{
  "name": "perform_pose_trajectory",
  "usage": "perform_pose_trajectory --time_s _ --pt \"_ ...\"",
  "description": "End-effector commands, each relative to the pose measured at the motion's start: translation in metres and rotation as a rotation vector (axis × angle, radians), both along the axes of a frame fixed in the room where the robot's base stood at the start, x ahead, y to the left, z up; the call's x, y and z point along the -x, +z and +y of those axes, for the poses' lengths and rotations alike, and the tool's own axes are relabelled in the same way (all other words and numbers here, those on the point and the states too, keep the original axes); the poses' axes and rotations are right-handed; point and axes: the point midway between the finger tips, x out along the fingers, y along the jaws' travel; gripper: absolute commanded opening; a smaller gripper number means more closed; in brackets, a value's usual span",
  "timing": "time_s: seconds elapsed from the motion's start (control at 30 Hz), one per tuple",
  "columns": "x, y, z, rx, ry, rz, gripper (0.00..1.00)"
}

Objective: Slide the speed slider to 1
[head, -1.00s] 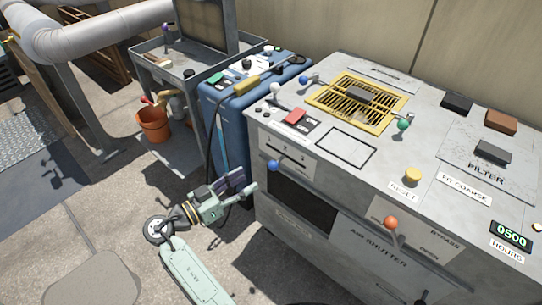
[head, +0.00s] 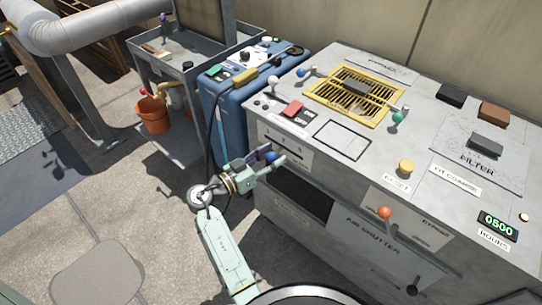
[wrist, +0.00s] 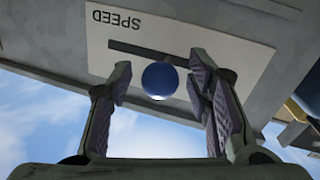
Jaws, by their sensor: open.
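The speed slider's blue ball knob (head: 271,155) sticks out from the white SPEED plate (head: 302,163) on the grey cabinet's front. In the wrist view the plate (wrist: 230,52) appears upside down, with a dark slot (wrist: 130,50) across it. The blue knob (wrist: 160,80) is between my two fingers there, with a gap on each side. My gripper (head: 267,158) is open around the knob; it also shows in the wrist view (wrist: 160,72). The knob covers part of the slot, and the plate's numbers cannot be read.
The grey cabinet (head: 350,225) carries an orange-knobbed lever (head: 384,212) on its front. On top are a yellow grille (head: 335,105), a red switch (head: 293,107) and a yellow button (head: 406,167). A blue unit (head: 228,110) stands close to the left. Open floor lies left of my arm.

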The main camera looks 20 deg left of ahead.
Motion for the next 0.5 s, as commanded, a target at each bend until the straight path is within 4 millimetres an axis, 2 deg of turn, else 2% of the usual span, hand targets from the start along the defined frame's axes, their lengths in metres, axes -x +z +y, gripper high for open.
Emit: perform_pose_trajectory --time_s 0.07,0.5 --pt "0.0001 0.0001 0.0002 0.0 0.0 0.0 0.42" --pt "0.0003 0.0002 0.0005 0.0 0.0 0.0 0.12"
